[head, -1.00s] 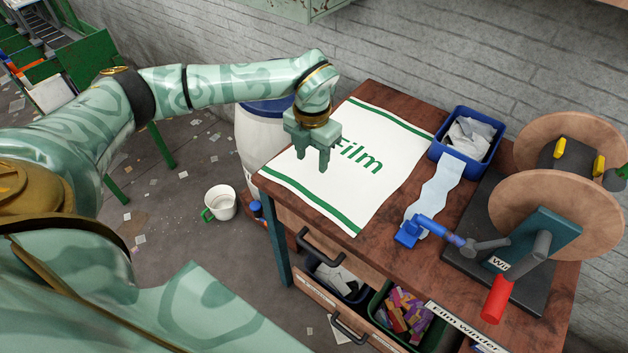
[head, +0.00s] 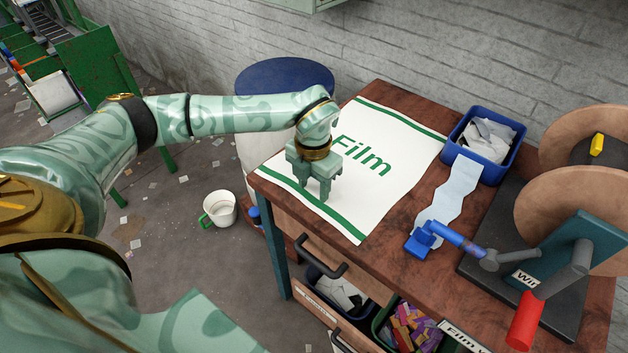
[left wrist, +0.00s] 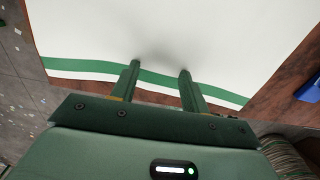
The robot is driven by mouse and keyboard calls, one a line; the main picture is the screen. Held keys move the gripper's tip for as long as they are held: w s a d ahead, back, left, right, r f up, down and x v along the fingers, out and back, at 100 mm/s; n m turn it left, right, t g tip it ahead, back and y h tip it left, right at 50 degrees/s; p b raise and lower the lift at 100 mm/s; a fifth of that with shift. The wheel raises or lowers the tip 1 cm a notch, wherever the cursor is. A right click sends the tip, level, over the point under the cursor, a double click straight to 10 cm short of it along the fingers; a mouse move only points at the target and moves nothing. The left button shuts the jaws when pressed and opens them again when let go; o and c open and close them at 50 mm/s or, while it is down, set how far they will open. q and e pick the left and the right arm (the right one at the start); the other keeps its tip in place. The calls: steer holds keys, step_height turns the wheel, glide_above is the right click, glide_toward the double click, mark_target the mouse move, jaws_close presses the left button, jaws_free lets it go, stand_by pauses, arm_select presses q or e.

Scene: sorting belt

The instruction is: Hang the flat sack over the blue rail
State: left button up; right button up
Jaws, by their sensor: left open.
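The flat sack (head: 378,192) is white with green end stripes and the green word "Film". It lies flat on the brown wooden bench. My left gripper (head: 319,196) is open over the sack's near left part, pointing down, close to the green stripe. In the left wrist view the two fingers (left wrist: 158,72) stand apart above the sack (left wrist: 210,35), with a soft shadow between them. I cannot tell whether the fingertips touch the cloth. I see no blue rail that I can make out in these views. My right gripper is not in view.
A film winder with wooden discs (head: 580,222) and a blue-handled arm (head: 455,236) fills the bench's right side. A blue-lidded drum (head: 285,78) stands behind my arm. A white mug (head: 220,208) is on the floor.

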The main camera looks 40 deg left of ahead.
arm_select(q)
steer(key=shift+c, duration=0.3)
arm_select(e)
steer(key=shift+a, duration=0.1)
arm_select(q)
steer(key=shift+s+f, duration=0.1)
jaws_close()
